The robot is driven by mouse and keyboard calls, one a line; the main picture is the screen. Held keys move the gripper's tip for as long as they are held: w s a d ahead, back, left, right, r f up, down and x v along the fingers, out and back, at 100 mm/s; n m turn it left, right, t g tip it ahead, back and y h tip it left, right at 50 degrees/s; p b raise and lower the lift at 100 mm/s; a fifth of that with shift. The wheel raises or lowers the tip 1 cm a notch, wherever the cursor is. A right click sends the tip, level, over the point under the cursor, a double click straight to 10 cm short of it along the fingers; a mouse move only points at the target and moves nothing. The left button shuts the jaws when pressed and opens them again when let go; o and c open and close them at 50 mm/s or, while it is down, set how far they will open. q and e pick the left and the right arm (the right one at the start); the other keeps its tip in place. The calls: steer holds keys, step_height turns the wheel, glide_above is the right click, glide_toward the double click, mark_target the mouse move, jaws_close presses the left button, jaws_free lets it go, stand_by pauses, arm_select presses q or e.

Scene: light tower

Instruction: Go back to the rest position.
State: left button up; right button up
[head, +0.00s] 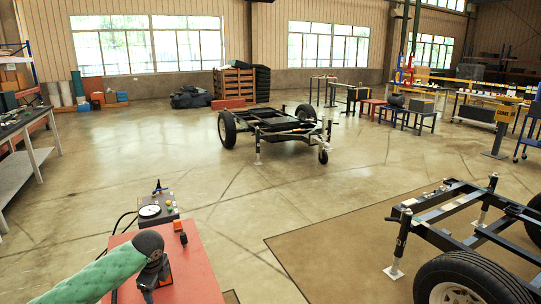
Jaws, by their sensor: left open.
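My left arm, in a green sleeve, comes in from the lower left of the head view. My left gripper (152,280) is at its dark end, open, over the red surface (198,278). I see nothing between its fingers. A dark control box (168,208) with a white round dial (149,211) and small coloured buttons stands just beyond the gripper, apart from it. A small orange and black piece (180,230) sits near the far edge of the red surface. My right gripper is not in view.
A wheeled trailer frame (447,232) stands on a brown mat (325,262) at the right. Another trailer frame (272,128) stands farther back. A workbench (25,150) is at the left edge. The concrete floor between them is clear.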

arm_select(q)
steer(key=w+d+r+n+t, duration=0.2)
steer(key=d+r+n+t, duration=0.1)
steer(key=d+r+n, duration=0.4)
steer(key=s+d+r+n+t, duration=0.1)
steer(key=s+d+n+t, duration=0.2)
steer(key=s+d+n, duration=0.35)
steer(key=s+d+f+n+g+h, duration=0.1)
steer(key=s+d+f+g, duration=0.1)
steer(key=s+f, duration=0.5)
steer(key=s+d+f+n+g+h, duration=0.1)
steer(key=s+f, duration=0.6)
steer(key=s, duration=1.2)
steer(key=s+d+f+n+g+h, duration=0.1)
steer(key=s+d+f+g, duration=0.2)
steer(key=s+f, duration=0.5)
steer(key=shift+s+d+n, duration=0.2)
steer(key=shift+s+d, duration=0.05)
steer(key=shift+s, duration=1)
steer(key=shift+s+d+n, duration=0.15)
steer(key=shift+s+d, duration=0.05)
steer(key=shift+s, duration=1.05)
